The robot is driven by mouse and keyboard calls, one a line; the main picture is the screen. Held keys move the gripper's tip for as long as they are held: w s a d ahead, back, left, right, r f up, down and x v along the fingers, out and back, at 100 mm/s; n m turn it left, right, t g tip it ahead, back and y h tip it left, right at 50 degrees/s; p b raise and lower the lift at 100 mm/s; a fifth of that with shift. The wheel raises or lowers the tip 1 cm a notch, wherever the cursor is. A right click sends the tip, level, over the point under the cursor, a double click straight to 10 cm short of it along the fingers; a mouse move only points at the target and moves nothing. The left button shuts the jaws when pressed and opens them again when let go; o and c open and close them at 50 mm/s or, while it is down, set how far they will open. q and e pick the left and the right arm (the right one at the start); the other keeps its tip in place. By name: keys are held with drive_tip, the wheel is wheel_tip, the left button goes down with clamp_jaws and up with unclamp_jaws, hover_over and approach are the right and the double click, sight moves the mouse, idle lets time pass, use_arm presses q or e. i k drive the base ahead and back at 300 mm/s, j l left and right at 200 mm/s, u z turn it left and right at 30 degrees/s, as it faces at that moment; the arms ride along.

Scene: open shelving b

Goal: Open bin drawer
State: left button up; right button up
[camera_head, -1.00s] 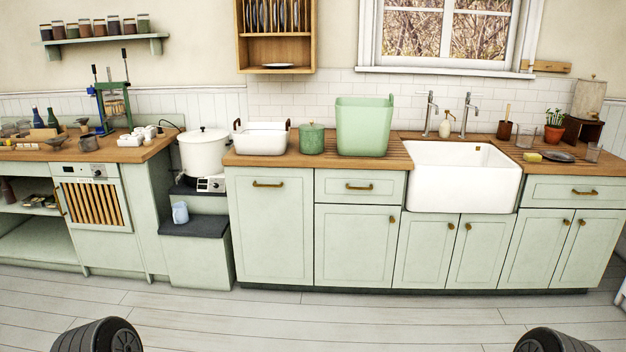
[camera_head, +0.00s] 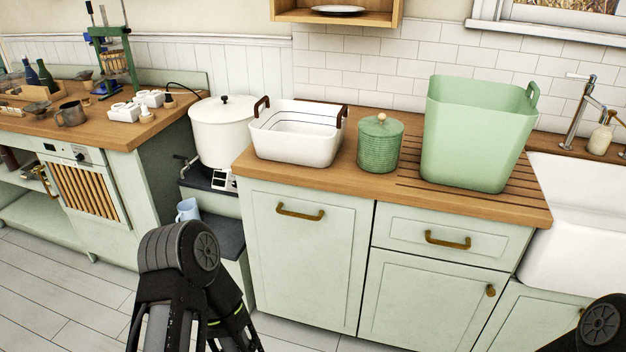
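A pale green tall cabinet front (camera_head: 300,255) stands below the wooden counter. It has a horizontal brass handle (camera_head: 300,211) near its top and is closed flush with its neighbours. It may be the bin drawer; no label shows. To its right is a closed shallow drawer (camera_head: 475,236) with its own brass handle (camera_head: 447,239), above a closed door with a knob. Black links of my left arm show at the lower left, in front of the stove step and left of the tall front. A part of my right arm shows at the lower right corner. Neither gripper's fingers show.
On the counter stand a white basin (camera_head: 295,145), a green lidded jar (camera_head: 379,145) and a large green tub (camera_head: 474,135). A white pot (camera_head: 222,135) stands left of the counter, above a dark step with a blue mug (camera_head: 187,209). Pale floorboards (camera_head: 40,290) are clear at left.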

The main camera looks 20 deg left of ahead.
sight(308, 249)
drive_tip(key=i+u, duration=0.2)
drive_tip(key=i, duration=0.25)
drive_tip(key=i+l+u, duration=0.25)
drive_tip(key=i, duration=0.2)
drive_tip(key=i+l+u, duration=0.2)
drive_tip(key=i, duration=0.25)
